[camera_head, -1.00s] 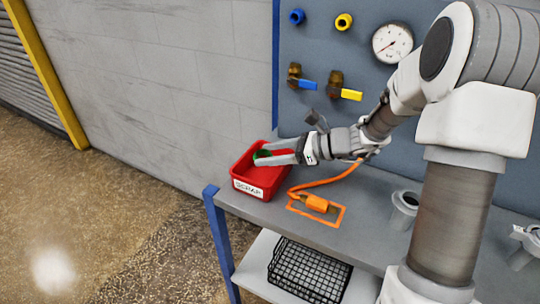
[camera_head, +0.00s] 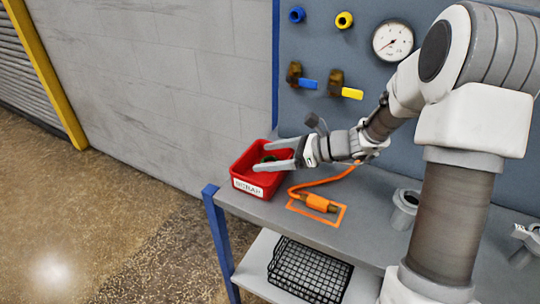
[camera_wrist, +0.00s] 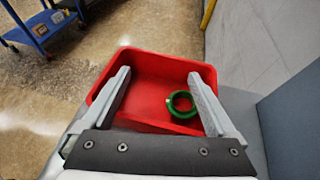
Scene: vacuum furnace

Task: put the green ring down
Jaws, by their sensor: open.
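The green ring (camera_wrist: 182,104) lies inside the red bin labelled SCRAP (camera_head: 240,171). In the wrist view it rests in the red bin (camera_wrist: 150,64) towards the right, close to the right finger and apart from the left one. In the head view only a dark green part of the ring (camera_head: 268,159) shows between the fingers. My gripper (camera_head: 275,155) is open over the bin and holds nothing. Its two fingers spread wide across the bin in the wrist view (camera_wrist: 163,85).
The bin stands at the left end of the grey bench (camera_head: 345,222). An orange connector (camera_head: 317,203) with a cable lies in an orange outline beside it. Valves with blue (camera_head: 308,84) and yellow (camera_head: 352,94) handles are on the panel behind. A black wire basket (camera_head: 308,270) sits below.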

